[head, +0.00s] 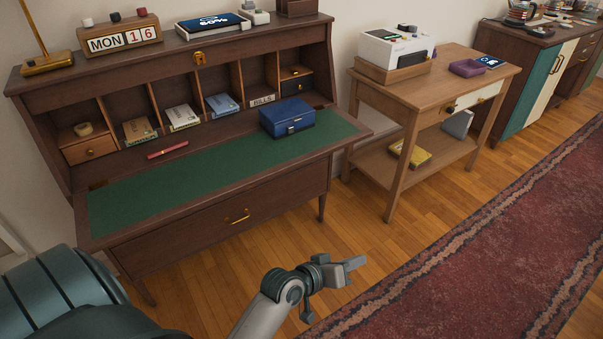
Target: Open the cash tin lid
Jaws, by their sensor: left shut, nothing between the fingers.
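The blue cash tin (287,117) sits on the green writing surface of the desk (220,160), towards its right end. Its lid is down, and a small light latch or handle shows on its front. My left gripper (353,265) is in front of the desk, low over the wooden floor and well apart from the tin. Its fingers are together with nothing held. My right gripper is not in view.
A red pen (168,150) lies on the desk left of the tin. Pigeonholes behind hold envelopes and cards. A side table (440,85) with a white printer-like device (395,48) stands to the right. A red rug (480,260) covers the floor at right.

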